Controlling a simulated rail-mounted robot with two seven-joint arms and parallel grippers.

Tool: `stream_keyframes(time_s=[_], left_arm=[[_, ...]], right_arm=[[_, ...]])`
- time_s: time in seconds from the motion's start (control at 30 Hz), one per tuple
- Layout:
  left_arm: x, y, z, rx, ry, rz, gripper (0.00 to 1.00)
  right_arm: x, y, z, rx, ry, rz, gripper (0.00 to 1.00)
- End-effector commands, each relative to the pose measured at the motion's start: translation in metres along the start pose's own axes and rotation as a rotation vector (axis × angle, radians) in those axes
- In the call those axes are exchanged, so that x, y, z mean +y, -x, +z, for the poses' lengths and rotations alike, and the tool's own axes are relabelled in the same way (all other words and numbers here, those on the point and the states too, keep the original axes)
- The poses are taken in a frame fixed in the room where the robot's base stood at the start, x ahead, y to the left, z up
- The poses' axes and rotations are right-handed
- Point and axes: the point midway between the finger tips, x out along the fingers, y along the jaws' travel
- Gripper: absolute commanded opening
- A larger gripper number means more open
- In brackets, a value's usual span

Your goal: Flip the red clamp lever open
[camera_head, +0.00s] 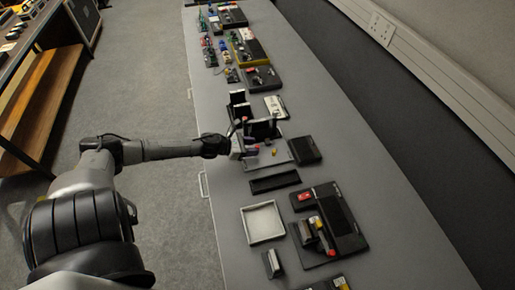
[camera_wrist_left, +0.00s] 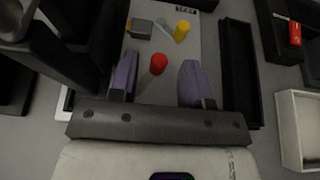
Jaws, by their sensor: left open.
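The red clamp lever (camera_wrist_left: 158,66) shows in the left wrist view as a red knob on a thin grey stem, over a light grey plate (camera_wrist_left: 165,12). My left gripper (camera_wrist_left: 160,60) has two purple fingers and is open. The red knob appears between the fingers, with a visible gap on each side. In the head view my left gripper (camera_head: 246,143) is over the grey plate at mid-table, and the lever is hard to make out there. My right gripper is not in view.
A yellow knob (camera_wrist_left: 181,31) and a grey block (camera_wrist_left: 139,28) sit just beyond the red knob. Black uprights (camera_wrist_left: 70,45) stand close on the left. A dark bar (camera_wrist_left: 239,75) and a white tray (camera_head: 263,222) lie to one side. Another panel (camera_head: 346,215) carries red and yellow parts.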

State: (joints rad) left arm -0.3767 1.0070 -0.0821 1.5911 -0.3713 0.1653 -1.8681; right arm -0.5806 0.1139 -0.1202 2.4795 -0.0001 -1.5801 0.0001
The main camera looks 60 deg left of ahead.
Motion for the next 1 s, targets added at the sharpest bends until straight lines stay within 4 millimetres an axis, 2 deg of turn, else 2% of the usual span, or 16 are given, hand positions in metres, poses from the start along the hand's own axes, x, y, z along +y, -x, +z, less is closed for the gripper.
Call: stream_keyframes(time_s=[0.1, 0.3, 0.77, 1.0], left_arm=[[0.001, -0.012, 0.0, -0.002, 0.001, 0.001, 0.44], [0.0, -0.024, 0.0, -0.001, 0.001, 0.001, 0.44], [0.0, -0.028, 0.0, 0.0, 0.001, 0.001, 0.44], [0.0, -0.028, 0.0, 0.0, 0.001, 0.0, 0.23]], right_arm=[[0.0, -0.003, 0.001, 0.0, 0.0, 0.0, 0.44], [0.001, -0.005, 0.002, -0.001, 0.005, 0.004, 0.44], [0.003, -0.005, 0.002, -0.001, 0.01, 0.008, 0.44], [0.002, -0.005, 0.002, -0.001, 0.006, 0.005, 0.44]])
